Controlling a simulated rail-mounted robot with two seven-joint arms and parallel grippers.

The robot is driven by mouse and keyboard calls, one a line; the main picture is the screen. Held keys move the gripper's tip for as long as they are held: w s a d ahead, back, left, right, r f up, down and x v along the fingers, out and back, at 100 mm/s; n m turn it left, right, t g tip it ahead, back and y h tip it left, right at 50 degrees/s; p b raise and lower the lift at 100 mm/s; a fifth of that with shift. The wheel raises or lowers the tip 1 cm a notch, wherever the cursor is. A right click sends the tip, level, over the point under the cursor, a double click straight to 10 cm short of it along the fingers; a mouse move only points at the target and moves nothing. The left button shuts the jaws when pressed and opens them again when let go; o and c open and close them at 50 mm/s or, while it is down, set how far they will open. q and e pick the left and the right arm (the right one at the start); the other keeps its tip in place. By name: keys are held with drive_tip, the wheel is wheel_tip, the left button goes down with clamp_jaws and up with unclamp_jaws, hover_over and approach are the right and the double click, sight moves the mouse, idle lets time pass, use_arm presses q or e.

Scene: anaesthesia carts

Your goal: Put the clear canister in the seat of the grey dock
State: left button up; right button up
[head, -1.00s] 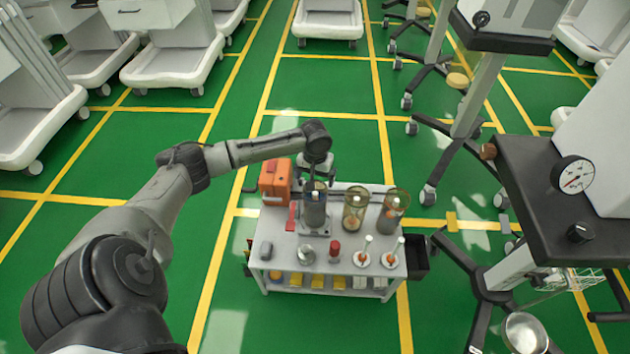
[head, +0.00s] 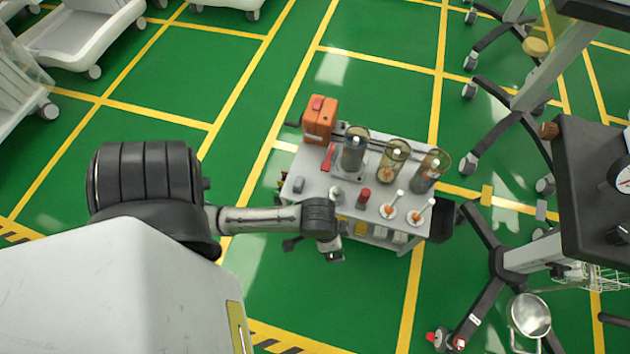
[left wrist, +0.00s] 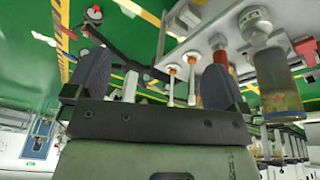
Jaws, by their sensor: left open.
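The clear canister (head: 354,150), smoky with dark contents, stands upright at the back left of the cart top. It is on the grey dock (head: 350,177), whose light plate shows at its foot; its lower end is partly hidden, so I cannot tell how deep it sits. My left gripper (head: 335,256) is off the cart's front left edge, apart from the canister. In the left wrist view its two fingers (left wrist: 155,82) are wide apart, with nothing held between them. My right gripper is in neither view.
The white cart (head: 310,178) also carries an orange box (head: 320,118), two amber-rimmed canisters (head: 392,162) (head: 428,172), a red-capped item (head: 363,197) and two white sticks on round bases (head: 389,211) (head: 416,217). A dark stand (head: 500,262) is to the right.

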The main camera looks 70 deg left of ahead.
use_arm(q)
drive_tip(key=s+r+y, duration=0.1)
drive_tip(key=s+r, duration=0.2)
drive_tip(key=s, duration=0.2)
drive_tip(key=shift+d+r+t, duration=0.35)
drive_tip(key=shift+t, duration=0.05)
